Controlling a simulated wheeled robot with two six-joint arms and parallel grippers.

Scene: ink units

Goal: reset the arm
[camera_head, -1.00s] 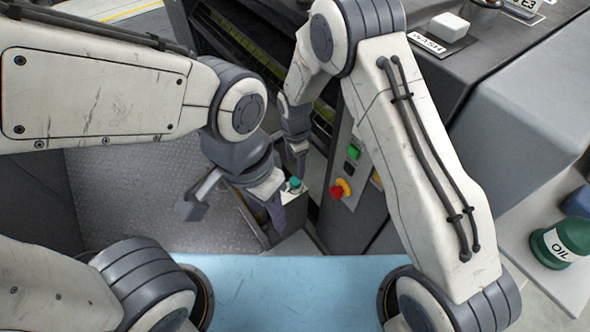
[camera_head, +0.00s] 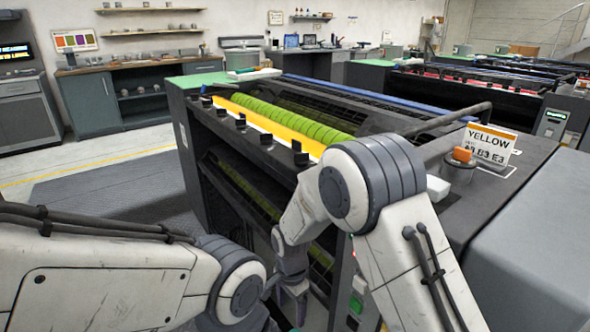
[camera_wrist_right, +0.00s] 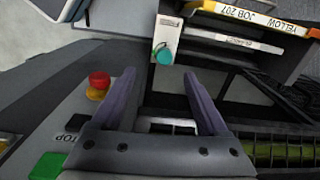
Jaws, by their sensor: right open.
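My right arm (camera_head: 400,240) reaches down in front of the printing unit in the head view, bent at its elbow. My right gripper (camera_head: 293,302) is low at the unit's front side, partly cut off by the lower picture edge. In the right wrist view my right gripper (camera_wrist_right: 160,74) is open, its two purple-grey fingers apart with nothing held between them. My left arm (camera_head: 130,280) comes in from the left in the head view. Its gripper is below the picture edge and cannot be seen.
The printing unit (camera_head: 215,82) with a yellow bar and green roller stands close ahead. A YELLOW card (camera_head: 490,145) stands on its top. In the wrist view, a red button (camera_wrist_right: 99,80), green button (camera_wrist_right: 48,166) and teal knob (camera_wrist_right: 163,55) are near the fingers. Floor is open at left.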

